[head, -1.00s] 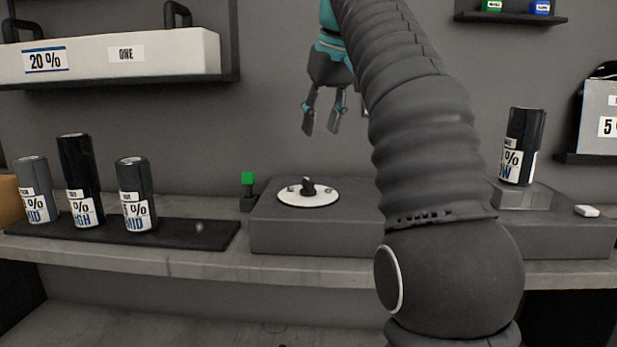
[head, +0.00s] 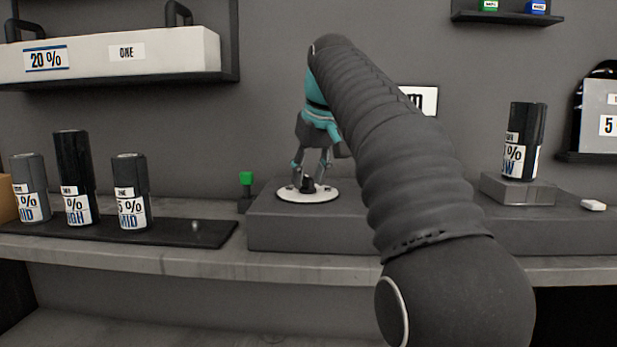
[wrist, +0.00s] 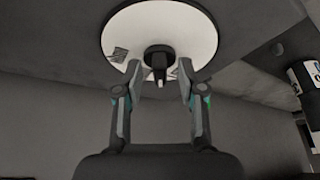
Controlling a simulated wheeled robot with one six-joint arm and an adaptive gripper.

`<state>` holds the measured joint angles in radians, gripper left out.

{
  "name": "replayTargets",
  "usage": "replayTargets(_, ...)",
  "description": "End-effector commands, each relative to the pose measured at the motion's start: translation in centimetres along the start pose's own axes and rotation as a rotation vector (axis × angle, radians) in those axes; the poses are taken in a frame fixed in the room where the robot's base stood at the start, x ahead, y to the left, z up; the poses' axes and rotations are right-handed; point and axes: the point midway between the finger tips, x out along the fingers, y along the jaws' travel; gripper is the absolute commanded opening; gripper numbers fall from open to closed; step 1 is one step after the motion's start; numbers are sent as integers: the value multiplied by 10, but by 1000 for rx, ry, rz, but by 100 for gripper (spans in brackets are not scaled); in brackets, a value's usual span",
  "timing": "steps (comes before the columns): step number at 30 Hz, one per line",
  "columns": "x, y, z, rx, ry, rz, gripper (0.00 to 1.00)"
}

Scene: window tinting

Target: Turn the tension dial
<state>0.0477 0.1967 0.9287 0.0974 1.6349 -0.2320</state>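The tension dial is a black knob (head: 308,184) on a round white plate (head: 329,194), set on top of a grey box (head: 290,232). My gripper (head: 308,177) points down just above the plate. In the wrist view my gripper (wrist: 160,76) is open, with one finger on each side of the knob and a gap on both sides. I cannot tell how far the fingertips are above the plate.
A green-topped post (head: 246,179) stands just left of the box. Several film rolls stand on a dark tray (head: 205,237) at the left.

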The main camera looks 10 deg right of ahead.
Motion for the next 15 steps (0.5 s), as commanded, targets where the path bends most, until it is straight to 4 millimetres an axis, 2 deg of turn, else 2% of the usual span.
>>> replayTargets(5, 0, 0, 0, 0, 0, 0, 40)
replayTargets(10, 0, 0, 0, 0, 0, 0, 0)
replayTargets(15, 0, 0, 0, 0, 0, 0, 0)
